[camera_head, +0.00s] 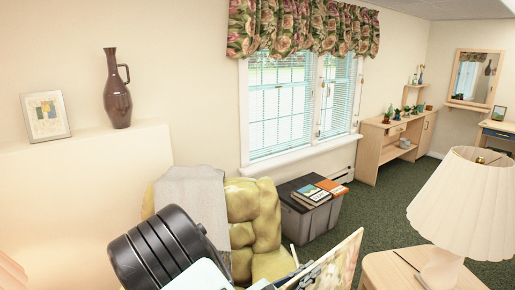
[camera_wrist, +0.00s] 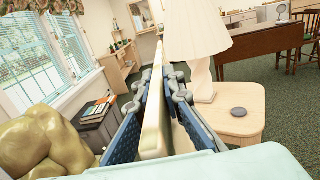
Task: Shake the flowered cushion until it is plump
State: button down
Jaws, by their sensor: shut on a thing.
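The flowered cushion (camera_head: 338,265) is at the bottom of the head view, with part of its printed face showing and its lower part cut off. In the wrist view the cushion (camera_wrist: 153,120) is seen edge-on as a narrow cream strip. My gripper (camera_wrist: 157,85) is shut on it, with one blue pad on each side. In the head view my gripper (camera_head: 300,275) is at the cushion's left edge, partly hidden. The cushion stands upright on edge in the grip. I cannot tell how plump it is.
A yellow-green armchair (camera_head: 252,215) with a grey throw (camera_head: 195,195) stands close behind. A grey bin (camera_head: 310,217) with books on it is beside it. A white lamp (camera_head: 465,200) on a small wooden table (camera_head: 390,268) is close on the right. Green carpet (camera_head: 375,205) lies open beyond.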

jog(key=shift+w+a+r, duration=0.2)
jog(key=shift+w+r, duration=0.05)
jog(key=shift+r, duration=0.4)
jog(key=shift+s+d+r, duration=0.15)
jog(key=shift+s+r, duration=0.1)
notch_tip(320, 180, down, 5)
jog(key=shift+w+r, duration=0.15)
dwell(0.6)
